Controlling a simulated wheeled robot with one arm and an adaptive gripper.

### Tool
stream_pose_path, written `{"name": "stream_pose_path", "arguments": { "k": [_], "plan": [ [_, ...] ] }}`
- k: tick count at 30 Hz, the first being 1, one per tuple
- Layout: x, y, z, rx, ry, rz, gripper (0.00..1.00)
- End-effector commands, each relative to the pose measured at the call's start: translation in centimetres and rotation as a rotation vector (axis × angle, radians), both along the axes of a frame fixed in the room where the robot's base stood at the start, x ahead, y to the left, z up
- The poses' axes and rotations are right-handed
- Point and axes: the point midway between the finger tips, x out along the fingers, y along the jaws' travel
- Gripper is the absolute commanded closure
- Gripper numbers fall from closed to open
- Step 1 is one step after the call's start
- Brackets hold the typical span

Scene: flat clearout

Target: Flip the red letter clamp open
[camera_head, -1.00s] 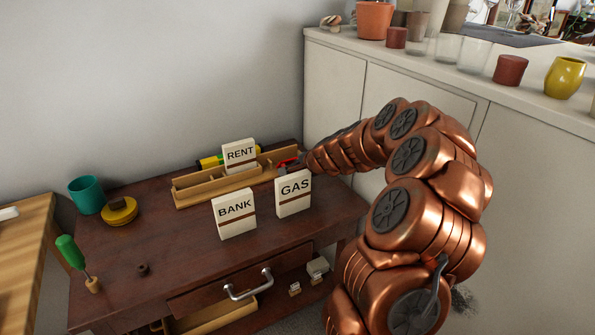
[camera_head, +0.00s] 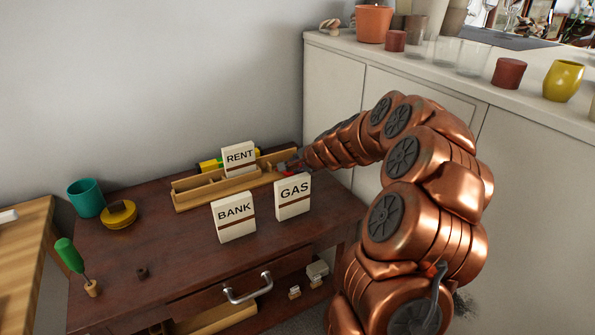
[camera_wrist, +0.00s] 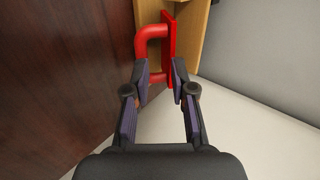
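The red letter clamp (camera_wrist: 170,32) shows in the wrist view as a flat red plate with a looped handle, against the wooden letter rack. In the head view a small red part of it (camera_head: 283,174) shows at the right end of the letter rack (camera_head: 215,198). My gripper (camera_wrist: 158,74) is at the lower end of the clamp. Its fingers stand apart, the left one over the handle's bar and the right one by the plate, with a red leg of the handle visible between them. Whether either finger touches is unclear.
Cards marked RENT (camera_head: 239,158), BANK (camera_head: 233,217) and GAS (camera_head: 292,196) stand in or before the rack. A teal cup (camera_head: 86,198), a yellow-and-brown round object (camera_head: 119,214) and a green-handled tool (camera_head: 70,256) are at left.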

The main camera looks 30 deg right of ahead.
Motion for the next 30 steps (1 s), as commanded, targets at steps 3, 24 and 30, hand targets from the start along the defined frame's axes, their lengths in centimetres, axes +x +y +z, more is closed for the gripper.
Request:
{"name": "stream_pose_path", "arguments": {
  "k": [3,24,30],
  "plan": [
    [0.0,-0.2,2.1,-0.004,-0.002,-0.002,0.75],
    [0.0,-0.1,7.4,-0.001,-0.001,-0.002,0.75],
    [0.0,-0.1,7.4,0.000,0.000,-0.002,0.75]
  ]
}}
